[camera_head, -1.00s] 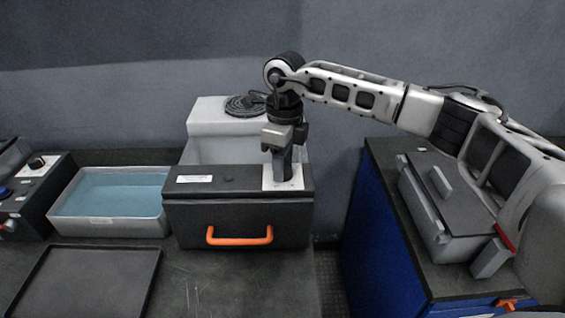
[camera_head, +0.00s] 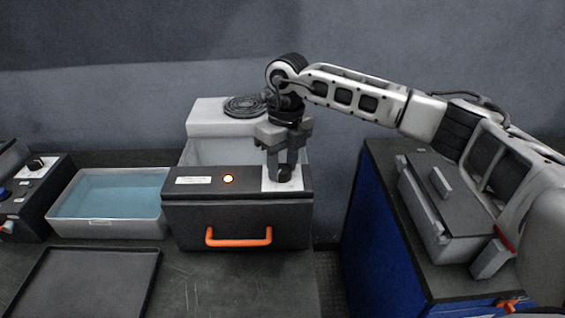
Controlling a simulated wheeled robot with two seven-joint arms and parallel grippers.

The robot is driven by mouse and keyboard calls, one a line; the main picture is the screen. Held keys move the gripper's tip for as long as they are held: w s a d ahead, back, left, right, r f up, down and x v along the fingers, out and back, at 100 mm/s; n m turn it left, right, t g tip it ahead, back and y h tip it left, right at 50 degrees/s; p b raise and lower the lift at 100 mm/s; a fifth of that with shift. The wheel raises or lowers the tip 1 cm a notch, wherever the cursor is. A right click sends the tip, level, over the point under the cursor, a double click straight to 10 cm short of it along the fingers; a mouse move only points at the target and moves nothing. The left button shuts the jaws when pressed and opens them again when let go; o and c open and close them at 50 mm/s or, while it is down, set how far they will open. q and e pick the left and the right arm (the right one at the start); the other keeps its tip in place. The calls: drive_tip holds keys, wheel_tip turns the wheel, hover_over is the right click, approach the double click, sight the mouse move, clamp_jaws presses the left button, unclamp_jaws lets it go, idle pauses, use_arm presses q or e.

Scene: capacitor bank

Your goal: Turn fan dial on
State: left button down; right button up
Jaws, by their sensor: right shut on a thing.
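The dark box (camera_head: 190,212) with an orange handle (camera_head: 238,241) stands on the bench. On its top are a white label (camera_head: 194,180), a small round light (camera_head: 228,179) glowing orange, and a white plate (camera_head: 297,184) at the right end. My right gripper (camera_head: 284,172) points down over this plate, its fingers shut around the dial there. The dial is mostly hidden by the fingers. A round black fan grille (camera_head: 246,106) tops the white-grey unit (camera_head: 206,121) behind the box. My left gripper does not show.
A grey tub of blue liquid (camera_head: 110,194) stands left of the box. An empty dark tray (camera_head: 85,285) lies in front of it. A panel with knobs (camera_head: 38,176) is at the far left. A blue cabinet (camera_head: 372,235) bearing a grey case (camera_head: 445,220) stands at right.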

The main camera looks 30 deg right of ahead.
sight(286, 165)
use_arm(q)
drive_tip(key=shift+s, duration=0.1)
use_arm(e)
drive_tip(key=shift+r, duration=0.1)
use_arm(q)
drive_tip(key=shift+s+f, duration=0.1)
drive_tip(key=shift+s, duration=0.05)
use_arm(e)
drive_tip(key=o, duration=1)
use_arm(q)
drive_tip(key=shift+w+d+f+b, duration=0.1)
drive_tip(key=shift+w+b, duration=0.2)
drive_tip(key=shift+b, duration=0.4)
use_arm(e)
wheel_tip(286, 165, up, 16)
drive_tip(key=d, duration=0.1)
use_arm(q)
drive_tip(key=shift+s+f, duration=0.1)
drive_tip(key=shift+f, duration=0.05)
use_arm(e)
drive_tip(key=shift+w, duration=0.1)
